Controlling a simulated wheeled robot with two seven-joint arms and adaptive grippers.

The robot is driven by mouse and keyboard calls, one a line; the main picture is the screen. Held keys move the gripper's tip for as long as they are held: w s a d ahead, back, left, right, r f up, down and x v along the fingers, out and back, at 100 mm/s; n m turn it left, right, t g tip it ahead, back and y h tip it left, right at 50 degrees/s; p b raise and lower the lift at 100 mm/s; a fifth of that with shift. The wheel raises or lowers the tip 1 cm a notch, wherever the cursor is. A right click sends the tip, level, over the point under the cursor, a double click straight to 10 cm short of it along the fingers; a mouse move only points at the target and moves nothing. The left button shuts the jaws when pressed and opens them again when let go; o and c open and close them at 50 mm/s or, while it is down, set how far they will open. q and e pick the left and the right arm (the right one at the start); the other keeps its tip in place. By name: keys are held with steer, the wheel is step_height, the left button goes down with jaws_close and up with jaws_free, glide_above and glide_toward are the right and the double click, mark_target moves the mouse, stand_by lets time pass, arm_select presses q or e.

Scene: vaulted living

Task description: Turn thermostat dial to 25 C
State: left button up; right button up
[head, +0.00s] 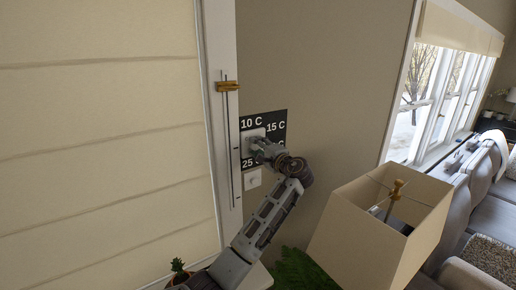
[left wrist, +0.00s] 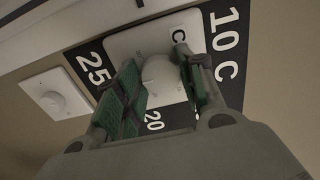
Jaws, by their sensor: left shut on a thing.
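The thermostat has a white plate (head: 252,135) on a black panel (head: 279,118) on the wall. The panel's labels 10 C, 15 C and 25 C can be read in the head view; another label is mostly hidden by my gripper. In the left wrist view the round white dial (left wrist: 158,74) sits between the green-padded fingers of my left gripper (left wrist: 157,66), which is shut on it. In the head view my left gripper (head: 262,147) covers the dial. I cannot tell where the dial points. My right gripper is out of view.
A second white plate with a knob (head: 252,180) is just below the panel; it also shows in the left wrist view (left wrist: 57,95). A lampshade (head: 372,222) and a green plant (head: 300,271) stand below right. A window frame (head: 224,110) is close on the left.

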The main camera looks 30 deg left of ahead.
arm_select(q)
steer(key=o, duration=1)
steer(key=shift+d, duration=0.1)
steer(key=v, duration=1.2)
steer(key=shift+f, duration=0.15)
